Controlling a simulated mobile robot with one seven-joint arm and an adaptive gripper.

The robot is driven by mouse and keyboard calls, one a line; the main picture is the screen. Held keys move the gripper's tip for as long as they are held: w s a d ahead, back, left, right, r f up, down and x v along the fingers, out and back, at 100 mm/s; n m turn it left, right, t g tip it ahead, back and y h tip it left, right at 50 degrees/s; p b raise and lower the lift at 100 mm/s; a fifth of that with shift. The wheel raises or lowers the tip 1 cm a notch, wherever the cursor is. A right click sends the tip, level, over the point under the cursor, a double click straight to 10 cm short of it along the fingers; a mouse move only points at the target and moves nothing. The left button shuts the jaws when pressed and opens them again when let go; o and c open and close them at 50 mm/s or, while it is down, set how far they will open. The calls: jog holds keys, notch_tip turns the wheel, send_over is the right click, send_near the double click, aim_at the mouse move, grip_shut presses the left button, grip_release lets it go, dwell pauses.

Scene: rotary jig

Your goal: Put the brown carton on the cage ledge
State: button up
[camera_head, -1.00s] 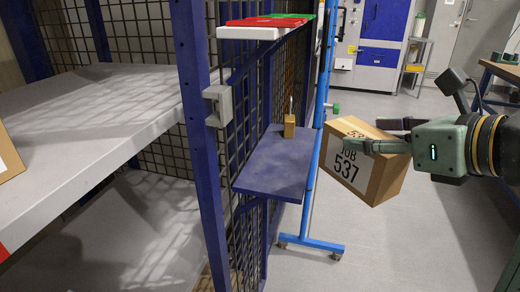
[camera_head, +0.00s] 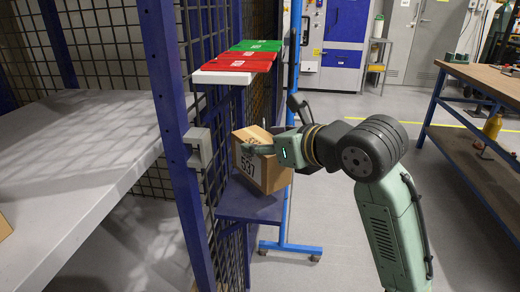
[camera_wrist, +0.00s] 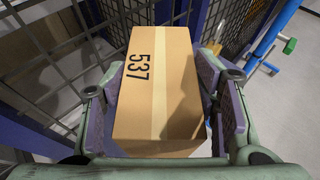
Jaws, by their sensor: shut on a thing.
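My gripper (camera_head: 268,148) is shut on the carton from the right. In the wrist view the carton (camera_wrist: 157,90) sits between the two fingers of my gripper (camera_wrist: 162,105), one pad against each side.
A white shelf (camera_head: 208,77) with red and green items (camera_head: 250,57) juts from the cage above the carton. A grey box (camera_head: 198,147) is on the blue post at left. A blue stand (camera_head: 290,246) is just right of the ledge. A workbench (camera_head: 480,85) stands at right.

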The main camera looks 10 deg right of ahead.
jog(key=shift+w+a, duration=0.15)
jog(key=shift+w, duration=0.1)
jog(key=shift+w+a, duration=0.35)
jog(key=shift+w, duration=0.1)
notch_tip(320, 180, down, 3)
jog(key=shift+d+r+p, duration=0.1)
jog(key=shift+r+p, duration=0.1)
jog(key=shift+p, duration=0.3)
jog(key=shift+f, duration=0.5)
jog(key=shift+f, duration=0.15)
jog(key=o, duration=1.6)
